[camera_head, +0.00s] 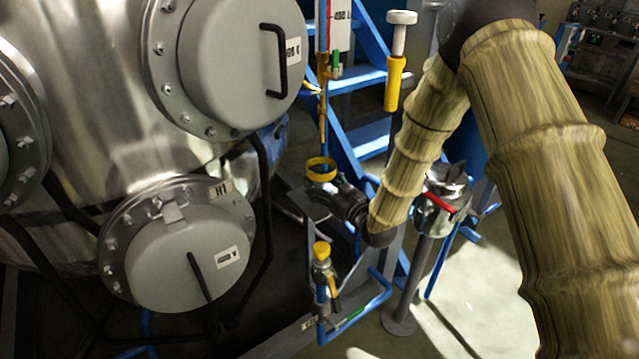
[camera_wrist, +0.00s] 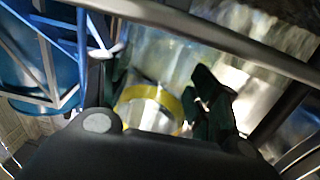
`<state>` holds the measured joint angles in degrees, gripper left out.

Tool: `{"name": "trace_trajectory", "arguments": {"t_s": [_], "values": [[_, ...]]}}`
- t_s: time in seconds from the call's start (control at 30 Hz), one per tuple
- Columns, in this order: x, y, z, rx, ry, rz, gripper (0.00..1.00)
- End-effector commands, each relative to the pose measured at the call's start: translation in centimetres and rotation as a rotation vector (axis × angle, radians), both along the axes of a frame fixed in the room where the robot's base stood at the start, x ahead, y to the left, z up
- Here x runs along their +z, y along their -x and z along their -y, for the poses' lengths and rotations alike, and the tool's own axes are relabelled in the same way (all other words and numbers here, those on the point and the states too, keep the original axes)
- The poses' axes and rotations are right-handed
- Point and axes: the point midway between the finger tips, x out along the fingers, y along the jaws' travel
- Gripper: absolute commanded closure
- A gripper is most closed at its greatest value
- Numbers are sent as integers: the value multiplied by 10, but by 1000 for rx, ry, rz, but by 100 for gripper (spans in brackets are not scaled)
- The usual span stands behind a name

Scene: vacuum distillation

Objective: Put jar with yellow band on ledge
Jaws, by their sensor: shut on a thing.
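The jar with the yellow band (camera_head: 320,171) is in my gripper (camera_head: 328,190), right of the steel vessel in the head view. Its yellow band shows at the top there, and its lower part is hard to make out. In the wrist view the clear jar (camera_wrist: 152,97) with its yellow band lies between the two dark fingers of my gripper (camera_wrist: 155,85). My gripper is shut on it. I cannot tell which surface is the ledge.
The steel vessel (camera_head: 95,110) with round bolted hatches fills the left. A yellow-capped valve (camera_head: 321,252) stands below the jar. Blue steps (camera_head: 362,137) rise behind it. A metal pot with a red handle (camera_head: 446,190) stands on a post to the right.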

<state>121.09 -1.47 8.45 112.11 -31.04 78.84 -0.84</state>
Motion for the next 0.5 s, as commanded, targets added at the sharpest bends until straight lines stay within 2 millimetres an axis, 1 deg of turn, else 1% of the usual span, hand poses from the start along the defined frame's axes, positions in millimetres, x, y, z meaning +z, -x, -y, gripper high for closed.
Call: {"name": "trace_trajectory", "arguments": {"t_s": [0.07, 0.1, 0.2, 0.5], "values": [[-3, 0, 0, 0, 0, 0, 79], [-2, 0, 0, 0, 0, 0, 33], [-2, 0, 0, 0, 0, 0, 17], [-2, 0, 0, 0, 0, 0, 17]]}}
